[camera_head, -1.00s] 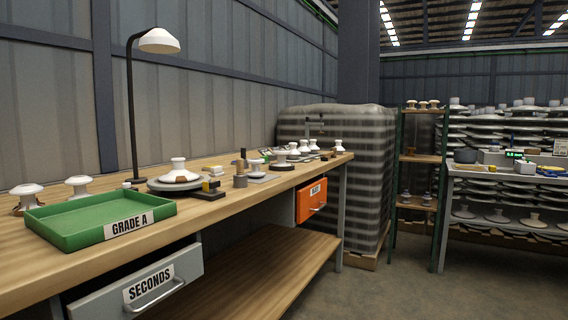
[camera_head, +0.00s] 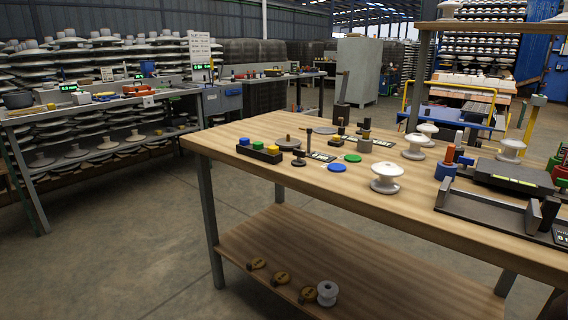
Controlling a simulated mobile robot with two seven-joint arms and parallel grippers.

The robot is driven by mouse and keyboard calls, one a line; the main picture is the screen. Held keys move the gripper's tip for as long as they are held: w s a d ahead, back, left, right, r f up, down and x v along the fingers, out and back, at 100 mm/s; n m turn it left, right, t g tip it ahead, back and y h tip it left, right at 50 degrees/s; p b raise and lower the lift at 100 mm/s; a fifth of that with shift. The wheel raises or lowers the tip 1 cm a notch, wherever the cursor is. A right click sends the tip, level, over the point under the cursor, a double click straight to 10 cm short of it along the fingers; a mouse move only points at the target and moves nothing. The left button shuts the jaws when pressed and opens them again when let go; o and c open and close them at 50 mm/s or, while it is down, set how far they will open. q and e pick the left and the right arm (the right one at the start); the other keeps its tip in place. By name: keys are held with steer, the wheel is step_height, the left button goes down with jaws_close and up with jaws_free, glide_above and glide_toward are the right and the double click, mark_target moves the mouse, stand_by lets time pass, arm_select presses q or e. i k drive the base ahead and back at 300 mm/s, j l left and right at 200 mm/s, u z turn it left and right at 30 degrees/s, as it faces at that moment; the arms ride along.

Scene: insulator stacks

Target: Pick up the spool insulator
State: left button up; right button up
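A small white spool-shaped insulator (camera_head: 327,293) stands on the lower shelf of the wooden bench, at the shelf's front edge. On the bench top are other white insulators: a wide-flanged one (camera_head: 386,178) near the middle, two more behind it (camera_head: 414,147) (camera_head: 428,130), and one with a narrow waist (camera_head: 512,150) at the right. I cannot tell for sure which of these is the spool insulator the task names. Neither of my grippers shows in the head view.
The wooden bench (camera_head: 250,129) also carries a black button box (camera_head: 259,150), blue (camera_head: 337,168) and green (camera_head: 353,158) discs, and a dark fixture (camera_head: 487,212) at the right. Several brass-coloured pieces (camera_head: 281,278) lie on its shelf. Open floor (camera_head: 125,235) lies left of the bench.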

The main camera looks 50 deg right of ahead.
mark_target(386, 170)
steer(key=z, duration=1.7)
